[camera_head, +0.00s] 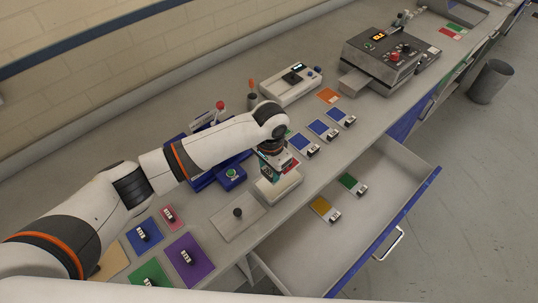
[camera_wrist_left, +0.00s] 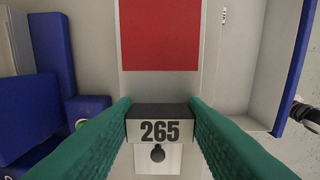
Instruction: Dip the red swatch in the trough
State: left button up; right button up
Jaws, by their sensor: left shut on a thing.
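My left gripper (camera_head: 272,172) is shut on the dark clip labelled 265 (camera_wrist_left: 160,130), with a green finger on each side of it. The red swatch (camera_wrist_left: 160,35) extends from the clip and shows flat and square in the left wrist view. In the head view a part of the red swatch (camera_head: 292,167) shows beside the gripper. The pale trough (camera_head: 284,190) is on the bench right by the gripper. Swatch and trough overlap in view, and I cannot tell whether they touch. A flat plate with a dark knob (camera_head: 238,212) lies to the trough's left.
An open drawer (camera_head: 385,208) with a yellow and a green swatch juts out at the right. Several clipped swatches, including a purple one (camera_head: 188,262), lie at the near left. A blue device (camera_head: 231,176) stands behind the trough. Blue swatches (camera_head: 303,143) lie farther along.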

aim_at(269, 191)
pick_arm(q)
jog(key=shift+f, duration=0.1)
pick_arm(e)
jog(key=shift+d+r, duration=0.1)
jog(key=shift+d, duration=0.05)
pick_arm(q)
jog(key=shift+a, duration=0.15)
pick_arm(e)
jog(key=shift+r, duration=0.1)
